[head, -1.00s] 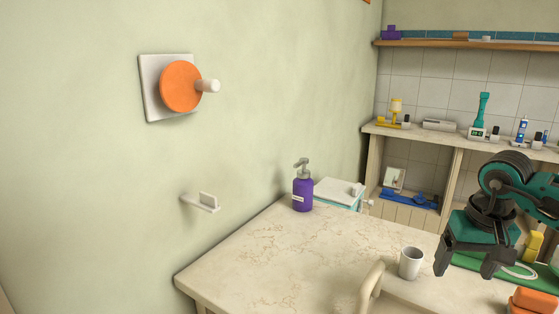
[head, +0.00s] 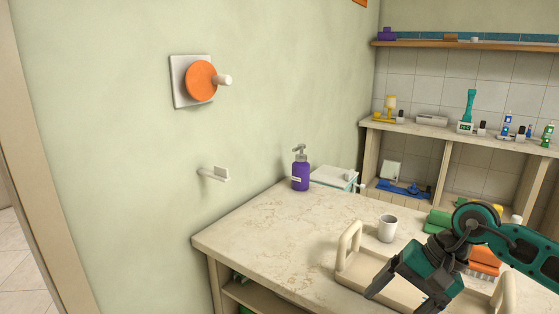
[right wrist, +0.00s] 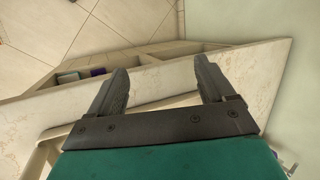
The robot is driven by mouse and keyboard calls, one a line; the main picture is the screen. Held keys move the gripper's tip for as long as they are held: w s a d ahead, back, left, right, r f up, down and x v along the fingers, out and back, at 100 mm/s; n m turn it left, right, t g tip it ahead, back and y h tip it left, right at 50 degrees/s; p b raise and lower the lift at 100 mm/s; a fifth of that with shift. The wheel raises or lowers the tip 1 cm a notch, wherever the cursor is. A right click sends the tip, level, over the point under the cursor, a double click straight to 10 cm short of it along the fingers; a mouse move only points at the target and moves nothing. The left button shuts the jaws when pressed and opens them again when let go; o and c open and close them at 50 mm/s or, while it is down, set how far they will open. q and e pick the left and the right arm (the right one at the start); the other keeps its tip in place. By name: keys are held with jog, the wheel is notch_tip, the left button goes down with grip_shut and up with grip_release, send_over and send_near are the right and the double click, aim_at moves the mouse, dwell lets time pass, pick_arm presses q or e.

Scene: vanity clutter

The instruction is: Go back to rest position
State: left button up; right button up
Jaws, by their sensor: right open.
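My right gripper (head: 396,300) is teal and black and comes in from the right in the head view. It hangs over the near part of the marble-topped vanity (head: 270,235), in front of the beige tray. In the right wrist view the two dark fingers stand wide apart and the gap between them (right wrist: 160,72) holds nothing. The pale counter edge and the floor show beyond the fingers. My left gripper is in neither view.
A beige tray with upright handles (head: 349,243) sits on the vanity, partly hidden by my right arm. A white cup (head: 388,229) and a purple pump bottle (head: 300,172) stand behind. An orange disc with a peg (head: 201,82) and a small holder (head: 215,174) are on the wall.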

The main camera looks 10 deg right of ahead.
jog(key=s+a+r+m+t+y+p, duration=0.1)
jog(key=a+r+m+t+y, duration=0.15)
jog(key=a+m+y, duration=0.65)
jog(key=s+a+r+m+t+y, duration=0.1)
jog(key=a+r+m+t+y, duration=0.2)
jog(key=a+m, duration=0.75)
jog(key=s+d+f+m+t+h+p, duration=0.1)
jog(key=d+f+m+t+h, duration=0.5)
jog(key=m, duration=1)
jog(key=s+d+f+m+t+h+p, duration=0.1)
jog(key=d+f+m+t+h, duration=0.4)
jog(key=m, duration=1.1)
jog(key=s+d+f+m+g+h, duration=0.1)
jog(key=s+f+m+g+h, duration=0.3)
jog(key=s+f+m+g, duration=0.3)
notch_tip(320, 180, down, 6)
jog(key=s+m, duration=0.2)
jog(key=m, duration=0.2)
jog(key=shift+s+d+h, duration=0.2)
jog(key=shift+d+h, duration=0.05)
jog(key=shift+h, duration=0.05)
